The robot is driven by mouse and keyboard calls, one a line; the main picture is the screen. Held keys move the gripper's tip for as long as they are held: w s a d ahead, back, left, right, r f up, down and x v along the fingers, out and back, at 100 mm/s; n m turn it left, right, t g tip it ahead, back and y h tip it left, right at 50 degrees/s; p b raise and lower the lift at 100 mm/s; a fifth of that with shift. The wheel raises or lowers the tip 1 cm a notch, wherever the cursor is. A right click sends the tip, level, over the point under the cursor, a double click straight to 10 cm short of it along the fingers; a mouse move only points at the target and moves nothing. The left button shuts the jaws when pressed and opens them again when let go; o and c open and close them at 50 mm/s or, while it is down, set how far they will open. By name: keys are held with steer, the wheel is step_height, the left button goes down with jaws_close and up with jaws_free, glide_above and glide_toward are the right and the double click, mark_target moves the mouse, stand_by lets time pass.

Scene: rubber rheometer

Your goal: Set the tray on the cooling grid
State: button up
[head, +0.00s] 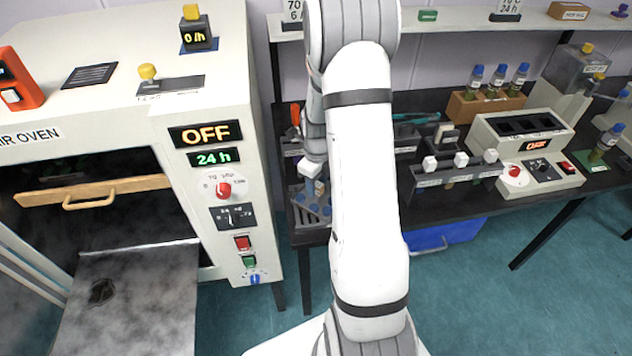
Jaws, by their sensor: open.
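A tan tray-like piece with a loop handle (85,198) sits inside the open oven at the left; what lies behind its front is dark. My arm rises through the middle of the head view and bends down to the left. My gripper (317,186) is at its end, small and partly hidden by the arm. It is open, just above a grey rack or holder with blue round spots (308,212) at the bench's left end. I cannot tell whether it touches it. I cannot make out a cooling grid for certain; my arm covers part of the bench.
The oven (232,130) reads OFF and 24 h. Its door (128,305) lies open at lower left. The dark bench holds a wooden rack of blue-capped bottles (485,105), a row of white-knobbed holders (455,172) and a block heater (525,150). A blue bin (447,234) is below.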

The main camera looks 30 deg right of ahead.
step_height(320, 180, up, 12)
steer(key=b, duration=0.1)
steer(key=shift+r, duration=0.15)
stand_by(0.6)
